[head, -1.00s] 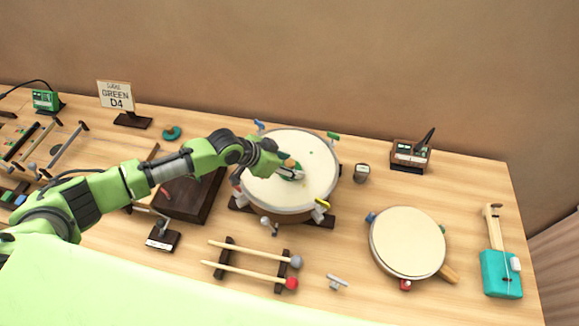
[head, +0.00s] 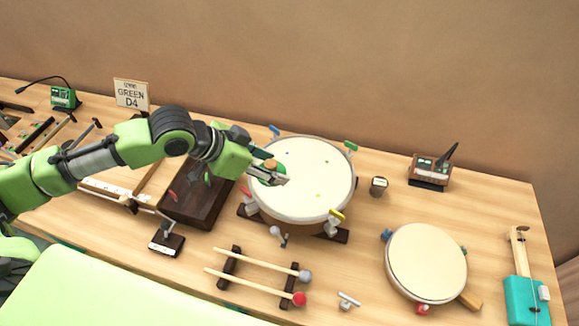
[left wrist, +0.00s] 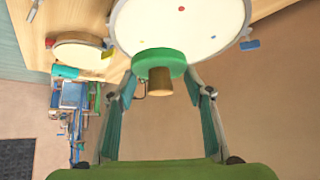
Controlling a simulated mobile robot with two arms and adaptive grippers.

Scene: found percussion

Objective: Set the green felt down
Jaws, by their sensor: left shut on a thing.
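The green felt (head: 262,180) is a round green pad with a tan knob on top. My left gripper (head: 276,172) is shut on it, over the left part of the large white drum (head: 315,185). In the left wrist view the felt (left wrist: 150,60) overlaps the drum's edge (left wrist: 190,40), with its brown knob between the fingers of my left gripper (left wrist: 160,84). I cannot tell whether the felt touches the drumhead. Small coloured dots mark the drumhead. My right gripper is not in view.
A dark wooden box (head: 193,212) stands left of the drum, under my left arm. Two mallets (head: 258,262) lie on a rack in front. A smaller drum (head: 428,260) and a teal instrument (head: 525,300) are at right. A "GREEN D4" sign (head: 131,95) stands behind. Coloured clamps (head: 351,147) ring the drum.

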